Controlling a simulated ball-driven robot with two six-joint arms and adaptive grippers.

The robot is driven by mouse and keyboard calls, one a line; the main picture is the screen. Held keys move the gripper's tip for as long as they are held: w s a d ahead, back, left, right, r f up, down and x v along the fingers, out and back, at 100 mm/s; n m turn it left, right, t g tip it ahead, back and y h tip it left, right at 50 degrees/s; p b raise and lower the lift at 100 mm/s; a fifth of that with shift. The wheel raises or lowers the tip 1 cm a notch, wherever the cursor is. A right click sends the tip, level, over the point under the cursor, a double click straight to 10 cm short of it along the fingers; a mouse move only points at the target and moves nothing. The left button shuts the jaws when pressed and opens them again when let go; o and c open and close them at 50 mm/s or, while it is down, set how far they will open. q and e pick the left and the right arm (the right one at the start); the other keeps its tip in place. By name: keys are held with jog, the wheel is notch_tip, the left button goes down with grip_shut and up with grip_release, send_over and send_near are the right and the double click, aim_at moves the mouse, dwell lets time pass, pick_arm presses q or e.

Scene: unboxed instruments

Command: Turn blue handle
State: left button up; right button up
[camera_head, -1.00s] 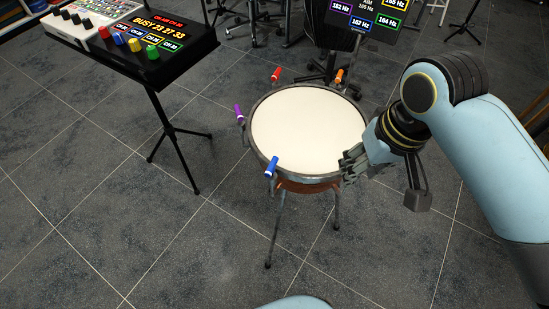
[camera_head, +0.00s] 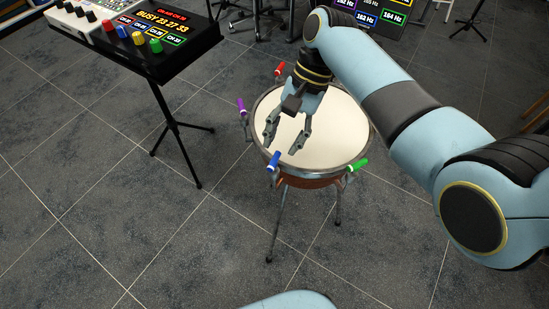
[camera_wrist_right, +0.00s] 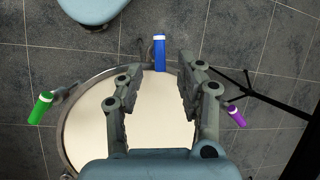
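The blue handle (camera_head: 273,161) stands on the near rim of a round drum (camera_head: 343,163) with a pale skin. In the right wrist view the blue handle (camera_wrist_right: 160,52) is upright with a white top, beyond and between my fingertips. My right gripper (camera_head: 286,146) reaches over the drum from the right. It is open, with its two fingers (camera_wrist_right: 157,82) spread and nothing between them at their tips. The fingers point toward the blue handle without visibly touching it. My left gripper is not in view.
Other handles on the rim are green (camera_head: 358,165), purple (camera_head: 241,106) and red (camera_head: 280,69). A stand with a control panel (camera_head: 150,40) is at the upper left, its tripod (camera_head: 180,127) left of the drum. The floor in front is clear.

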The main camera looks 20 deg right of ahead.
aim_at(275, 158)
jog(key=x, duration=0.6)
jog(key=shift+f+b, duration=0.1)
jog(key=shift+b, duration=0.2)
